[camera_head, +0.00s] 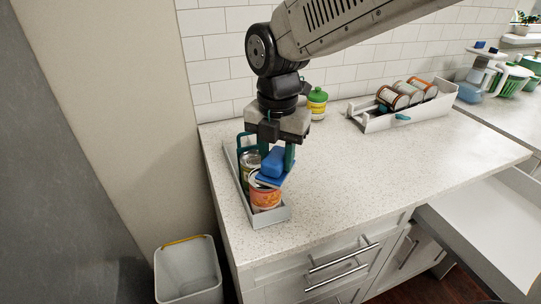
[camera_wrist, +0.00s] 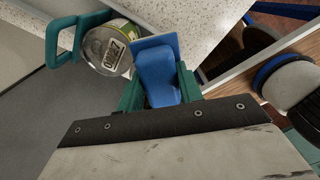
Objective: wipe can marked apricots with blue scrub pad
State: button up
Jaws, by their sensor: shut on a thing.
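My gripper (camera_head: 272,158) is shut on the blue scrub pad (camera_head: 272,165), which also shows between the fingers in the wrist view (camera_wrist: 160,72). Whether the pad touches that can is hidden. A second can (camera_head: 249,181) with a metal top stands behind it in the tray. In the wrist view a can top (camera_wrist: 106,54) carries a marking too small to read surely. I cannot read which can is marked apricots.
A yellow can with a green lid (camera_head: 317,102) stands behind my gripper. A white rack (camera_head: 405,110) with several cans lies at the back. A teal handled thing (camera_head: 243,143) is beside my gripper. The counter's middle is clear. A bin (camera_head: 188,271) stands on the floor.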

jog(key=shift+s+a+r, duration=0.1)
jog(key=shift+a+r, duration=0.05)
jog(key=shift+r, duration=3.65)
